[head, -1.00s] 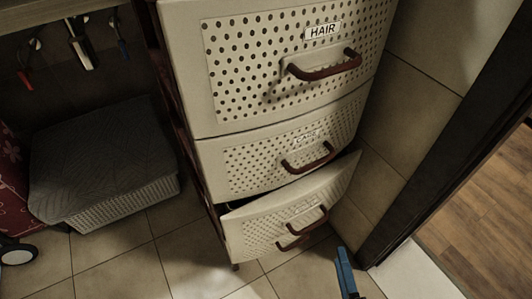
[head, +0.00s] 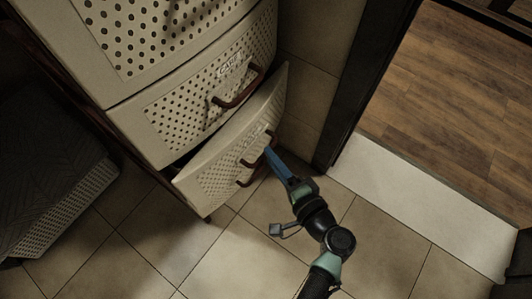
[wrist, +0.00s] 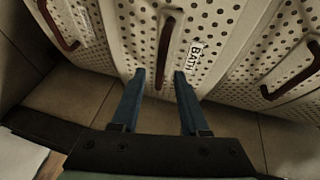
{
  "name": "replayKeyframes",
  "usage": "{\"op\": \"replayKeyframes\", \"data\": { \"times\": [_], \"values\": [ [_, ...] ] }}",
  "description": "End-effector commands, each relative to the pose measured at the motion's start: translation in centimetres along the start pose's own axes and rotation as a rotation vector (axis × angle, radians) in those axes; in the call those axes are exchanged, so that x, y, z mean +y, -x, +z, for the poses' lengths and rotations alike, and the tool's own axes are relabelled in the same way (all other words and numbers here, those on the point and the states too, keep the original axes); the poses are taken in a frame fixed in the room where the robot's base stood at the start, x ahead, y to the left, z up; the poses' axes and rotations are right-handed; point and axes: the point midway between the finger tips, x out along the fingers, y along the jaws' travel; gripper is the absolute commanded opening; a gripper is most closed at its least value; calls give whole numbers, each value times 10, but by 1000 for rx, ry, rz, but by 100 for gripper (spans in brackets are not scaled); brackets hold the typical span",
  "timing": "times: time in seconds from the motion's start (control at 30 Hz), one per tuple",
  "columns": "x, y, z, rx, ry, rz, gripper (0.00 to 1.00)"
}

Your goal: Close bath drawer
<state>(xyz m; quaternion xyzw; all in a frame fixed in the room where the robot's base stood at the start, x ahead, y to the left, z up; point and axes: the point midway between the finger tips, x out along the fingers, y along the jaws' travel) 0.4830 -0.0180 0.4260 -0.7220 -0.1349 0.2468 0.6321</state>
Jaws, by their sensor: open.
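The pulled-out lower drawer (head: 222,172) of the beige cabinet shows in the head view, with a dark gap above its front at the left. Its label is unreadable there. In the wrist view a perforated front marked BATH (wrist: 210,28) fills the middle, with a dark red-brown handle (wrist: 165,38). My gripper (head: 268,150) has blue fingers and reaches to the right side of the open front, close to its handles. In the wrist view my gripper (wrist: 161,76) is open and empty, its fingertips spread before the BATH front. Contact cannot be told.
A drawer marked CARE (head: 190,105) sits above, shut. A dark-lidded basket (head: 60,215) stands at the left. A dark door frame (head: 350,110) and white threshold (head: 425,195) lie close on the right. Tiled floor (head: 235,260) in front is clear.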

Motion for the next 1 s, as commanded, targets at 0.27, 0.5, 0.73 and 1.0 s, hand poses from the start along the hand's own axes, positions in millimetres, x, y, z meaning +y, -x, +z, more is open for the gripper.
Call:
{"op": "replayKeyframes", "data": {
  "times": [0.27,0.5,0.73,1.0],
  "values": [
    [1,-32,0,-1,0,0,45],
    [0,-35,0,0,0,0,45],
    [0,-34,0,0,-1,0,19],
    [0,-34,0,0,-1,0,0]
  ]
}}
